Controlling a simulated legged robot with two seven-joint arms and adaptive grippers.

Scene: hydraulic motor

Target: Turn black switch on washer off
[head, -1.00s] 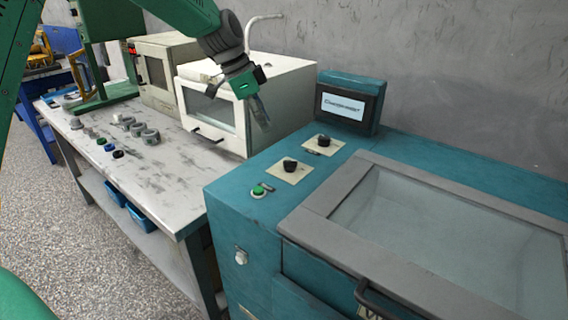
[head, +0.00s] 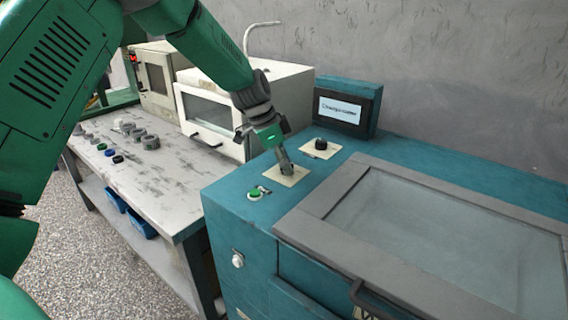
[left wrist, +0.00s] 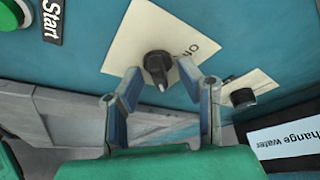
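The teal washer (head: 240,195) fills the right half of the head view. Two black switches sit on pale plates on its top. My left gripper (head: 286,168) is over the nearer plate (head: 296,178) and hides that switch in the head view. The other black switch (head: 320,145) is farther back. My right gripper is not in view.
A green start button (head: 255,194) is close to the gripper; its "Start" label (left wrist: 53,20) shows in the left wrist view. A display box (head: 346,105) stands behind the switches. A white oven-like box (head: 285,90) on the workbench is close to the left arm.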

